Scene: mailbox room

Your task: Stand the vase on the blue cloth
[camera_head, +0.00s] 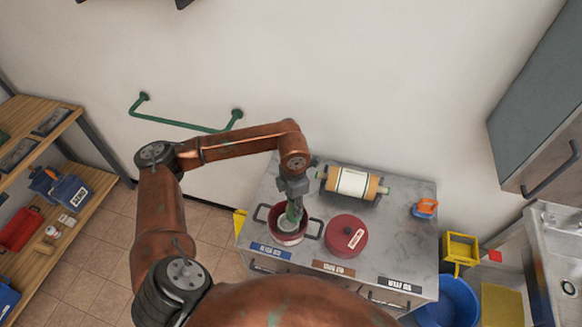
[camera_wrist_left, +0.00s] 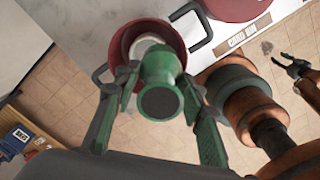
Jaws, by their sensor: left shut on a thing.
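A green vase-like thing (camera_wrist_left: 160,72) is between the fingers of my left gripper (camera_wrist_left: 158,88), which is shut on it. Its round dark end faces the wrist camera. In the head view the green thing (camera_head: 294,212) hangs upright below my left gripper (camera_head: 293,198), over or in the red pot (camera_head: 284,238). I cannot tell if it touches the pot. Something white lies inside the pot. My right gripper (camera_wrist_left: 293,66) shows small at the right of the left wrist view, with its fingers apart and empty. I can make out no blue cloth for certain.
The grey cabinet top (camera_head: 395,240) also holds a red lidded pot (camera_head: 346,236), a tan roller-like thing (camera_head: 351,184) and an orange-and-blue thing (camera_head: 425,208). Labels line its front edge, one blue (camera_head: 270,251). A wooden shelf (camera_head: 75,215) stands left, a sink (camera_head: 560,250) right.

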